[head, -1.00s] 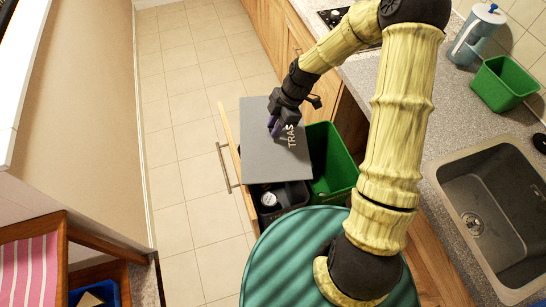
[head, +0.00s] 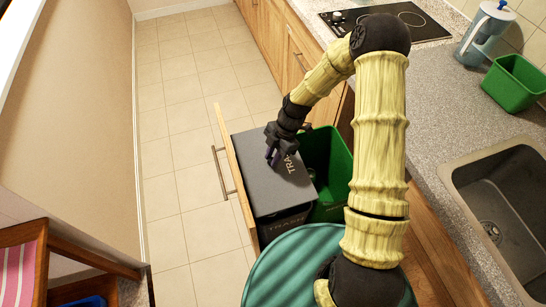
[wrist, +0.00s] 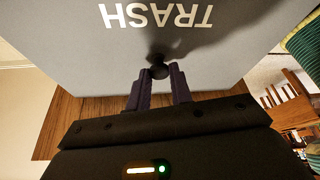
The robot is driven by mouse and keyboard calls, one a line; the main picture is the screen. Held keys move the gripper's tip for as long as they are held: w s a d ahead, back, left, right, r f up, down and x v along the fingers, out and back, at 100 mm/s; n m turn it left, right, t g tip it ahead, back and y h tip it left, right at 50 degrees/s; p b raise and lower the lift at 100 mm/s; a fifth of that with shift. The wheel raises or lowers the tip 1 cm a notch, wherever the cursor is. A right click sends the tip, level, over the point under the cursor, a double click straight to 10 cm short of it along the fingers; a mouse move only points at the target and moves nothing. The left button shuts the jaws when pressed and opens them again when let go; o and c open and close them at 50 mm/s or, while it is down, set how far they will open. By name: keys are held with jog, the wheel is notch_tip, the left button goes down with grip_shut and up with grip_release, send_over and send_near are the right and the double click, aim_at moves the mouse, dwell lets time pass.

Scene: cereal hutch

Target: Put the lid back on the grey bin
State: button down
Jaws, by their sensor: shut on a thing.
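The grey lid (head: 265,187), marked TRASH, lies over the top of the grey bin (head: 288,222) in the pulled-out drawer. It covers the bin's opening, and the bin's dark side with its own lettering shows below the near edge. I cannot tell whether the lid is fully seated. My gripper (head: 272,158) is above the lid's far half, pointing down. In the wrist view, my gripper (wrist: 161,72) is shut on the lid's small dark knob (wrist: 159,71), with the lid's pale face (wrist: 80,60) filling the upper picture.
An open green bin (head: 328,165) stands right beside the grey bin in the wooden drawer (head: 237,170). The drawer front with its handle is on the left. The counter with sink (head: 500,210), jug (head: 484,35) and green tub (head: 515,82) is at right. Tiled floor is clear at left.

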aim_at(273, 169)
jog(key=shift+f+b, duration=2.95)
jog(key=shift+f, duration=1.25)
jog(key=shift+d+f, duration=0.1)
jog(key=c, duration=0.7)
grip_release()
jog(key=shift+r+p, duration=2.65)
jog(key=shift+r, duration=0.9)
